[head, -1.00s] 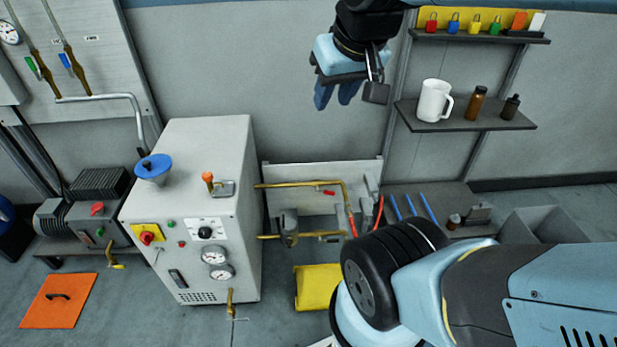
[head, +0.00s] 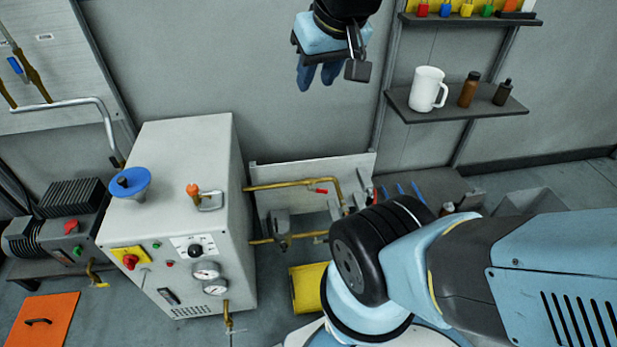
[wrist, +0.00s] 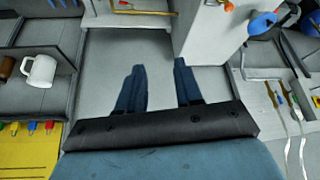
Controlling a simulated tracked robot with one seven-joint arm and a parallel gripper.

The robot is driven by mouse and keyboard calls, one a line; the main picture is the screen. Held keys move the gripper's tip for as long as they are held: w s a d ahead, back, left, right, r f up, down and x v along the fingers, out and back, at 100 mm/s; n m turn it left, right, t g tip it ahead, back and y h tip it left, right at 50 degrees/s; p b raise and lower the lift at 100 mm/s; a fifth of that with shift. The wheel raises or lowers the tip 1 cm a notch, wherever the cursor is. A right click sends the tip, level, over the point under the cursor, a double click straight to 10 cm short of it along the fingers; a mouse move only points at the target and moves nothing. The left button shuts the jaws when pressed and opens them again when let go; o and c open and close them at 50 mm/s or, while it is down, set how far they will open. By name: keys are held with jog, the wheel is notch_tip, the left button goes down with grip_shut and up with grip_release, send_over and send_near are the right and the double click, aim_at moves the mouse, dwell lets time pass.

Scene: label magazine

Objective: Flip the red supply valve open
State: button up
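A small red lever (head: 320,190) sits on the upper brass pipe (head: 280,184) beside the grey cabinet, in front of a pale back panel. It looks like the red supply valve and lies roughly along the pipe. My gripper (head: 320,75) is well above it in the head view, with its blue fingers pointing down and apart. How far off it is in depth I cannot tell. In the wrist view my gripper (wrist: 158,82) is open, with only bare grey surface between the fingers. A brass pipe (wrist: 140,12) shows at the top edge there.
The grey cabinet (head: 165,185) has a blue handwheel (head: 128,183), an orange-topped knob (head: 193,190) and gauges. A shelf at right holds a white mug (head: 428,88) and bottles. My arm covers the area right of the pipes. A yellow box (head: 308,288) lies on the floor.

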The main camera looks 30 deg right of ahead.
jog(key=shift+w, duration=0.1)
jog(key=w+d+f+n, duration=0.1)
jog(key=w+d+n, duration=0.1)
jog(key=w, duration=0.6)
jog(key=n+g, duration=0.6)
jog(key=n, duration=0.7)
send_over(322, 191)
notch_tip(322, 191, down, 57)
jog(key=f, duration=1.3)
jog(key=shift+w+a+f, duration=0.25)
jog(key=shift+w+a, duration=0.1)
jog(key=shift+c, duration=0.4)
grip_shut()
